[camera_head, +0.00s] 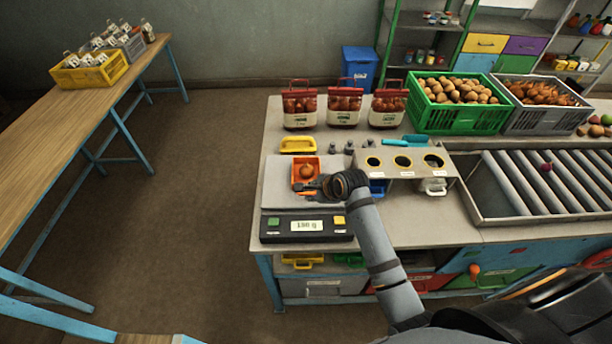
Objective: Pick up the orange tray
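The orange tray (296,187) sits on the plate of the scale (281,197) near the left end of the workbench. A round brown-orange item, which looks like an onion, lies in the tray. My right gripper (312,185) reaches in from the lower right and is at the tray's front right side. The fingers are small and partly hidden by the wrist, so I cannot tell whether they are open or touch the tray. The scale's display reads about 186 g. My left gripper is not in view.
Several filled red-topped sacks (343,106) stand at the back. A yellow tray (298,145) lies behind the scale. A holed stand (420,172) is right of my wrist, with a roller conveyor (540,185) beyond. Green (428,117) and grey (532,121) crates hold produce.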

